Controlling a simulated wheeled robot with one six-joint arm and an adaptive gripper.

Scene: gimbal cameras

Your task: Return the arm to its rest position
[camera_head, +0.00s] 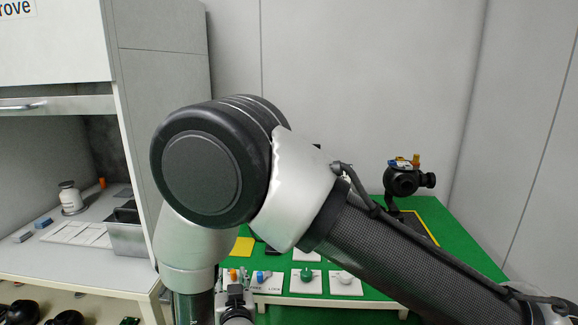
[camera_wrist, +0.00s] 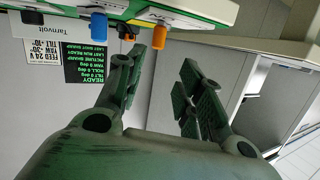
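My arm fills the middle of the head view, bent at a large dark-capped joint, with a dark link running to the lower right. My gripper (camera_wrist: 158,78) shows in the wrist view with its two green-grey fingers spread apart and nothing between them. In the head view its end is low, beneath the arm joint, and partly hidden. In the wrist view, an orange knob (camera_wrist: 159,38) and a blue knob (camera_wrist: 98,27) hang from the panel edge just beyond the fingers. I cannot tell the exact gap to them.
A green table (camera_head: 465,245) bears a dark gimbal camera (camera_head: 404,181) at the right. White plates with a green knob (camera_head: 306,274) and a white knob (camera_head: 345,277) sit at its front. A white bench (camera_head: 50,255) with a grey bin (camera_head: 126,238) stands left.

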